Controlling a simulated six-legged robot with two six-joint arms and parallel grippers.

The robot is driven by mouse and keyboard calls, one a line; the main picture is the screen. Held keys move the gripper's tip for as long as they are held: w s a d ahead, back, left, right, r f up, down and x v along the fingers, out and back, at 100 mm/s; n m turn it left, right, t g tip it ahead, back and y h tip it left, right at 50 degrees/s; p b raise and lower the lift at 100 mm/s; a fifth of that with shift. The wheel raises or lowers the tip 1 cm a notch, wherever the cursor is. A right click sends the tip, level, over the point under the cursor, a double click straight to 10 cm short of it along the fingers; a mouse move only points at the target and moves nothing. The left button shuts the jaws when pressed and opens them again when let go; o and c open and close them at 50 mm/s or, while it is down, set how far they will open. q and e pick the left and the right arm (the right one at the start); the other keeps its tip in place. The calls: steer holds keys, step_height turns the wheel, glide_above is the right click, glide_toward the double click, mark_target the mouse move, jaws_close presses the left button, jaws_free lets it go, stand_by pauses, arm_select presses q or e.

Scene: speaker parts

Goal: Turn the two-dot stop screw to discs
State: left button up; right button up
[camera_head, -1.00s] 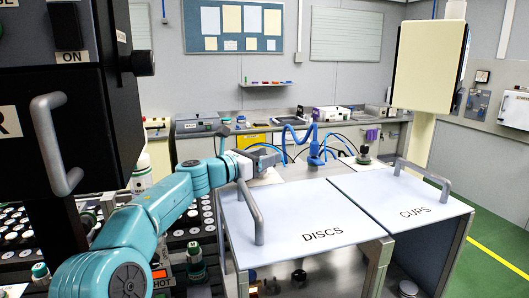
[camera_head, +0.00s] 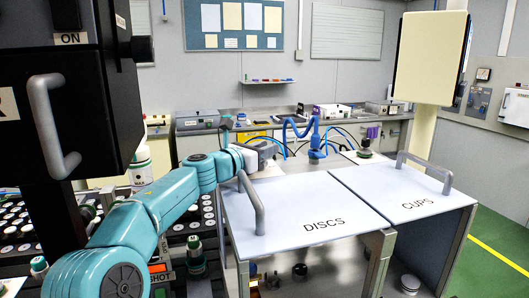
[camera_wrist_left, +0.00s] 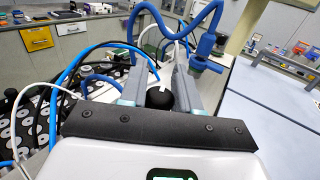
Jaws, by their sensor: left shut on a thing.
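My left gripper (camera_head: 268,149) reaches over the back left of the lid labelled DISCS (camera_head: 305,205). In the left wrist view its two grey fingers (camera_wrist_left: 160,78) stand on either side of a round black knob (camera_wrist_left: 160,98) with a white mark on top. The gripper is shut on this knob. No pair of dots can be made out, so I cannot tell where the screw points. In the head view the gripper hides the knob. My right gripper is not in view.
The DISCS lid has an upright grey handle (camera_head: 250,203) close to my left arm. The CUPS lid (camera_head: 418,187) with its handle (camera_head: 426,172) lies to the right. Blue hoses (camera_head: 290,132) stand behind the gripper. A black cabinet (camera_head: 60,100) fills the left.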

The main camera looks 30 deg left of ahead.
arm_select(q)
steer(key=shift+r, duration=0.1)
steer(key=o, duration=1)
steer(key=shift+c, duration=0.2)
